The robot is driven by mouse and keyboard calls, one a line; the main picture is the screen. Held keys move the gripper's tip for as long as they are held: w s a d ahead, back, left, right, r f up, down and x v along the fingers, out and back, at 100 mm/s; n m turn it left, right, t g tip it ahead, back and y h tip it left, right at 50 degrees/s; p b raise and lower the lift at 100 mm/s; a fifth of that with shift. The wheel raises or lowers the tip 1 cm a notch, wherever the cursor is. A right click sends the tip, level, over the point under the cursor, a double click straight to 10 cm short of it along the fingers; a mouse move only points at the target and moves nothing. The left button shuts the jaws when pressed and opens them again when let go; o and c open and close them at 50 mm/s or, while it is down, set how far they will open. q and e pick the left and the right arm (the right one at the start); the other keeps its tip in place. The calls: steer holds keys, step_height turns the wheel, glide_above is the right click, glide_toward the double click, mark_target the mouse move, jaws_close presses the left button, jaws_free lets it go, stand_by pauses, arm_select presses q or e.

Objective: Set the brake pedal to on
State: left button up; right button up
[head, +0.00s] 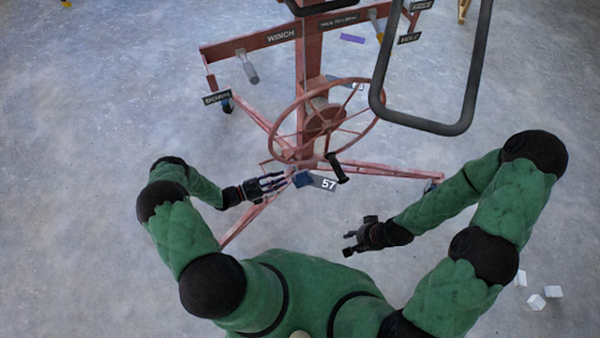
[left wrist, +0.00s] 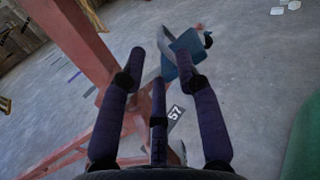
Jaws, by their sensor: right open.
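A small blue block-like part (head: 303,179), which looks like the brake pedal, sits low at the foot of the red panel lift (head: 312,100). It is beside a grey plate marked 57 (head: 326,183). In the left wrist view the blue part (left wrist: 186,42) lies just beyond my fingertips; I cannot tell whether they touch it. My left gripper (head: 282,181) is open, its fingers extended toward the part from the left. My right gripper (head: 349,243) is open and empty, to the right and nearer my body, apart from the lift. Whether the pedal is on or off cannot be told.
A large red handwheel (head: 326,118) with a black crank handle (head: 337,168) stands above the pedal. Red legs (head: 380,170) spread over the floor. A dark frame (head: 430,125) is at upper right. White blocks (head: 537,302) lie at lower right. Concrete floor at left is clear.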

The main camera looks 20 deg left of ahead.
mark_target(299, 172)
arm_select(q)
steer(key=b+x, duration=0.1)
steer(key=x, duration=0.7)
steer(key=shift+w+d+b, duration=0.1)
steer(key=shift+d+b, duration=0.15)
steer(key=shift+b, duration=0.05)
jaws_close()
